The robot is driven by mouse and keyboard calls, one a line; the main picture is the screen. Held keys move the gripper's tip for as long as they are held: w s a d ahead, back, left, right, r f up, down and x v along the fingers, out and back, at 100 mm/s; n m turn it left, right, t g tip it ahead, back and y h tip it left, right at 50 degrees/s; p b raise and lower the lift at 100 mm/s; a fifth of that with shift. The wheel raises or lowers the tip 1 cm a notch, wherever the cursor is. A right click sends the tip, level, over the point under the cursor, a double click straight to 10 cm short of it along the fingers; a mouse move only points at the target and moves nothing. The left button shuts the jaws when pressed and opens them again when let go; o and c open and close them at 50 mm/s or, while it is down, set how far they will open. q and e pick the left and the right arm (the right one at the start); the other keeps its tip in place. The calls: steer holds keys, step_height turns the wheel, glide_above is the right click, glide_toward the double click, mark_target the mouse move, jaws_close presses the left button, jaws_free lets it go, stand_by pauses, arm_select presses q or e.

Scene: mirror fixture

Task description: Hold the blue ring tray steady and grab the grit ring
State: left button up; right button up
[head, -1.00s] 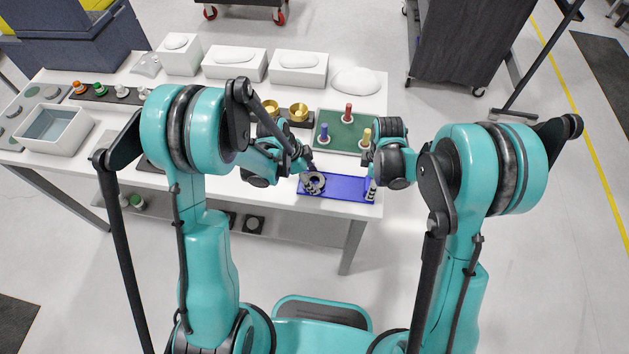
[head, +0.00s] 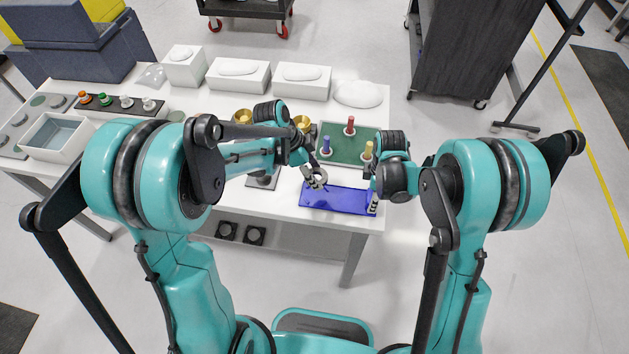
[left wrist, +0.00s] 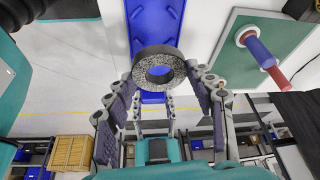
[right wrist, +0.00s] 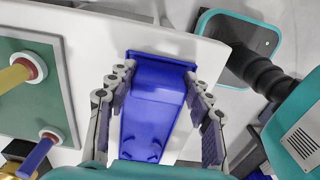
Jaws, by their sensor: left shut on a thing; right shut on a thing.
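The grit ring (left wrist: 139,69), a grey speckled ring, is held in my left gripper (left wrist: 162,76). In the head view the ring (head: 321,175) shows at the fingertips of my left gripper (head: 314,178), over the back left part of the blue ring tray (head: 338,201). The left wrist view shows the ring apart from the tray (left wrist: 152,20). My right gripper (head: 373,196) is shut on the right end of the tray. In the right wrist view its fingers (right wrist: 158,78) are either side of the tray (right wrist: 155,105), which looks empty and lies on the table.
A green board (head: 345,155) with red (head: 350,127), blue (head: 326,145) and yellow (head: 368,150) pegs stands just behind the tray. Brass cups (head: 302,122) are behind my left gripper. White boxes (head: 302,82) line the table's back. The table front (head: 285,207) left of the tray is clear.

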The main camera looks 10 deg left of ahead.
stand_by(0.3)
steer(key=o, duration=1.3)
steer(key=shift+c, duration=0.2)
step_height(320, 180, up, 12)
